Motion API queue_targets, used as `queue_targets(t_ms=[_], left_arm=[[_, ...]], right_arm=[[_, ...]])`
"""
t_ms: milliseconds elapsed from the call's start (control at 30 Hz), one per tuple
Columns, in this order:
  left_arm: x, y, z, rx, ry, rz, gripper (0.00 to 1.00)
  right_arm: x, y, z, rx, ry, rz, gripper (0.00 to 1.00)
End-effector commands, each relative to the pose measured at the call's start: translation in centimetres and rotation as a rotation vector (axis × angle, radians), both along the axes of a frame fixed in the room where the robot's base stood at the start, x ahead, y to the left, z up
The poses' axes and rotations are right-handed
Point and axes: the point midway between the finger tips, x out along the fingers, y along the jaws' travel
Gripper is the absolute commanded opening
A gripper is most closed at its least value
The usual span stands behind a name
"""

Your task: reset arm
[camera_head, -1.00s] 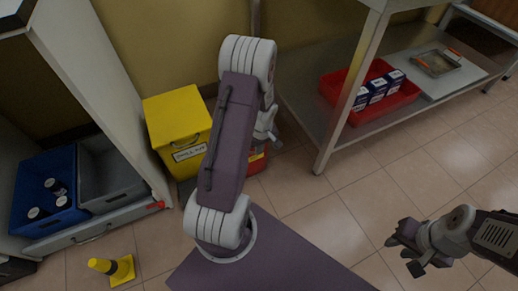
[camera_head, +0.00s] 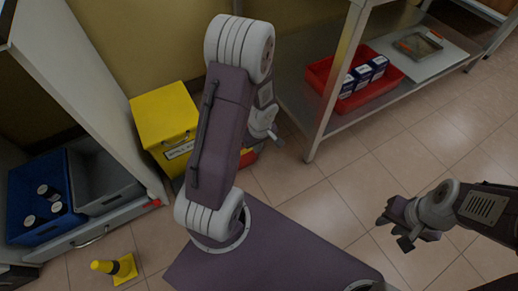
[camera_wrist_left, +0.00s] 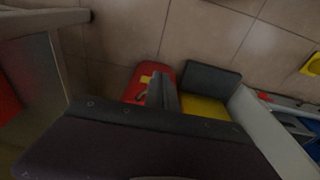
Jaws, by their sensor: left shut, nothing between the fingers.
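My left arm (camera_head: 222,120) is raised and folded in the middle of the head view. Its gripper (camera_head: 275,137) is partly hidden behind the arm and hangs over the floor near the red bin. My right gripper (camera_head: 393,229) is at the lower right over the bare tiles. It holds nothing that I can see, and its finger opening is unclear.
A yellow bin (camera_head: 167,118) stands against the wall. A metal shelf (camera_head: 315,128) at upper right bears a red tray (camera_head: 322,72) with several small boxes.

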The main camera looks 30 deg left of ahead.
Motion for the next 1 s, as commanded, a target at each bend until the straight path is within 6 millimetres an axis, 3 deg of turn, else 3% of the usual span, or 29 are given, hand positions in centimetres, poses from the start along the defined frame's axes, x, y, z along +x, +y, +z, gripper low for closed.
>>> queue_targets(t_ms=[133, 500, 567, 667, 733, 800, 867, 1000], left_arm=[[-0.6, -1.2, 0.4, 0.001, -0.002, -0.002, 0.00], [-0.7, -1.4, 0.6, 0.001, 0.000, 0.000, 0.00], [-0.6, -1.6, 1.4, 0.002, -0.005, -0.006, 0.00], [0.9, -2.3, 5.8, 0.010, -0.062, -0.038, 0.00], [1.8, -3.4, 10.6, 0.009, -0.124, -0.044, 0.00], [1.7, -4.7, 15.5, 0.006, -0.165, -0.079, 0.00], [0.6, -5.9, 19.1, 0.010, -0.169, -0.183, 0.00], [-2.3, -7.7, 21.8, 0.009, -0.121, -0.456, 0.00]], right_arm=[[0.0, 0.0, -0.3, 0.000, 0.000, 0.000, 0.31], [0.0, 0.0, -0.2, 0.000, 0.000, 0.000, 0.31], [0.0, 0.0, 0.5, 0.000, 0.000, 0.000, 0.31], [0.0, 0.0, 3.1, 0.000, 0.000, 0.000, 0.31], [0.0, 0.0, 5.6, 0.000, 0.000, 0.000, 0.31], [0.0, 0.0, 8.0, 0.000, -0.001, 0.000, 0.31], [0.0, 0.0, 9.8, 0.000, -0.001, 0.000, 0.31], [0.0, 0.0, 10.9, 0.000, -0.001, 0.000, 0.31]])
